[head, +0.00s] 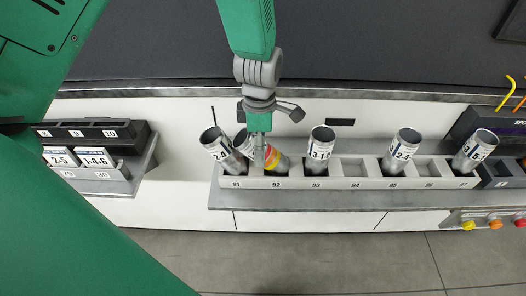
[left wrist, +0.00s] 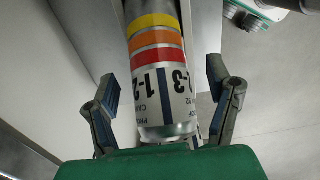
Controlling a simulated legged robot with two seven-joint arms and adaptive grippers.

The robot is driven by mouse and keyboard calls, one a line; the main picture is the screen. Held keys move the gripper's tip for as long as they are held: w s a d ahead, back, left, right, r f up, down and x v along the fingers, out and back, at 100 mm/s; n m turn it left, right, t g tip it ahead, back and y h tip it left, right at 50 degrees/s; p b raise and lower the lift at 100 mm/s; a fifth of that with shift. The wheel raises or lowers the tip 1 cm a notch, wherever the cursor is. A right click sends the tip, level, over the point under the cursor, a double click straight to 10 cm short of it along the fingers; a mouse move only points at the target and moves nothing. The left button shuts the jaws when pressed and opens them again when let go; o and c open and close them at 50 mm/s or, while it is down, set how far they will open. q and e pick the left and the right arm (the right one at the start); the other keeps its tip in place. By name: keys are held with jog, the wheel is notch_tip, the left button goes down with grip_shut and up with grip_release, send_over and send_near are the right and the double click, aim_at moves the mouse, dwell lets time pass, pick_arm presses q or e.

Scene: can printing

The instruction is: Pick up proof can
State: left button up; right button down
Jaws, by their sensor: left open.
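The proof can (head: 274,160), silvery with red, orange and yellow bands, stands in slot 92 of the grey rack (head: 262,183). In the left wrist view the can (left wrist: 160,75) fills the middle, with a white label reading 1-2-3. My left gripper (head: 260,150) comes down over the can and hides part of it in the head view. In the left wrist view its two fingers are spread, one on each side of the can, with gaps visible. My right gripper is in neither view.
Labelled silver cans stand in slot 91 (head: 222,152), slot 93 (head: 319,150), slot 95 (head: 402,153) and at the rack's right end (head: 474,152). Slot 94 (head: 356,168) is empty. A black rack (head: 95,133) with white cards is at left. Coloured buttons (head: 482,225) sit lower right.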

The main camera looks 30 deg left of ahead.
pick_arm(q)
jog(key=f, duration=0.2)
jog(key=shift+w+d+f, duration=0.1)
jog(key=shift+w+f, duration=0.1)
jog(key=shift+f, duration=0.1)
jog(key=shift+s, duration=0.1)
jog(key=c, duration=0.9)
jog(key=shift+r, duration=0.15)
